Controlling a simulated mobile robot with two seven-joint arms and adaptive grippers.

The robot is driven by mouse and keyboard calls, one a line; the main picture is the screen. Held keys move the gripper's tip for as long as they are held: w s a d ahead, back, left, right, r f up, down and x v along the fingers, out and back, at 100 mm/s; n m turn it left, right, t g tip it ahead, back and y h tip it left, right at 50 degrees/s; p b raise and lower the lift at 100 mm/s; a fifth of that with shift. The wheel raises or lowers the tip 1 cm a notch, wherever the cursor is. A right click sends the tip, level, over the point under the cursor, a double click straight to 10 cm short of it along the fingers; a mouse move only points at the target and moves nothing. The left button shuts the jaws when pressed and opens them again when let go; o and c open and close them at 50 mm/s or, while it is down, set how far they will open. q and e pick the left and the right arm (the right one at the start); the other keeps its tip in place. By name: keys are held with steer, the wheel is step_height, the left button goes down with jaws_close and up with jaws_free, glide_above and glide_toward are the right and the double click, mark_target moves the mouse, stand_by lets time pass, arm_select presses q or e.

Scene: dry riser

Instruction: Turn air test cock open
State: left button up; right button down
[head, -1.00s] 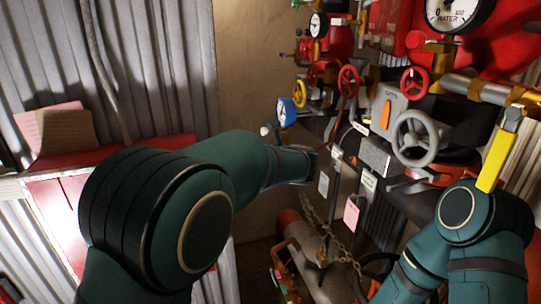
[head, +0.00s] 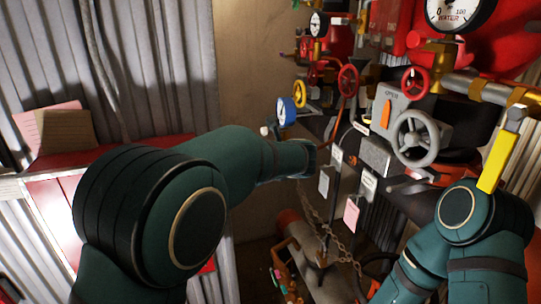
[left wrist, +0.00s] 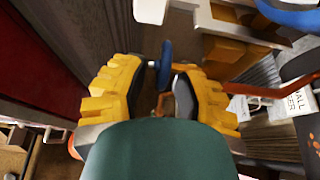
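A small blue lever (left wrist: 164,64), which may be the air test cock's handle, shows in the left wrist view at the gap between my left gripper's fingertips (left wrist: 160,85). The yellow-backed, dark-padded fingers stand apart. Whether they touch the lever I cannot tell. A brass-orange fitting (left wrist: 165,102) shows between the fingers.
A grey handwheel (head: 415,138), red handwheels (head: 348,80) and a yellow lever (head: 497,160) crowd the right. A red-topped bench (head: 125,150) stands left. A white fitting (left wrist: 150,10) is close above the fingers.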

arm_select(q)
steer(key=shift+s, duration=0.1)
steer(key=v, duration=1.2)
